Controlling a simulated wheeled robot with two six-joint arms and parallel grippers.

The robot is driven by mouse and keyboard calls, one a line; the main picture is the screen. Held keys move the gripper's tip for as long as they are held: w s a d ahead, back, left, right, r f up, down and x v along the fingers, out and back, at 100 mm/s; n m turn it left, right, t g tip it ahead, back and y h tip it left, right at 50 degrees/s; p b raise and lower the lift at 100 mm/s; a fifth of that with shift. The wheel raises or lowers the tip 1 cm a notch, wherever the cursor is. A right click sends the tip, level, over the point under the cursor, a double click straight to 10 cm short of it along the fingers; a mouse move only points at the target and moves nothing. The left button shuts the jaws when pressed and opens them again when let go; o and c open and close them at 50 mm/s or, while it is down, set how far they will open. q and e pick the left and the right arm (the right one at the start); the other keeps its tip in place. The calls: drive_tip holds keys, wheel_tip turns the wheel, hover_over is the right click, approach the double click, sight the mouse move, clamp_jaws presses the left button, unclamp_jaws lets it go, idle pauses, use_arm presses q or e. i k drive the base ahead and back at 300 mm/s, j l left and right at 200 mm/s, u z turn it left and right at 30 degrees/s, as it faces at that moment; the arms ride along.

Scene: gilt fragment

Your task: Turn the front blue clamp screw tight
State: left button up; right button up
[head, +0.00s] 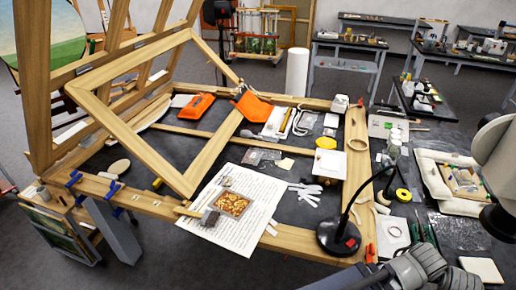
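Two blue clamps grip the left part of the wooden table frame's front edge. One blue clamp (73,180) is at the corner, and the other blue clamp (113,189) is a little to its right and lower in the picture. Their screws are too small to make out, so I cannot tell how tight they are. No gripper is near either clamp. Grey parts at the lower right look like my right gripper (416,266), far from the clamps; its fingers cannot be made out. My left gripper is not in view.
A tilted wooden frame (205,160) leans over the table behind the clamps. A printed sheet (255,205) with a gilt piece (232,203) lies near the front edge. A black lamp (338,236) stands at the front right. Floor is clear in front.

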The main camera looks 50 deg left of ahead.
sight(112, 187)
drive_tip(key=u, duration=3)
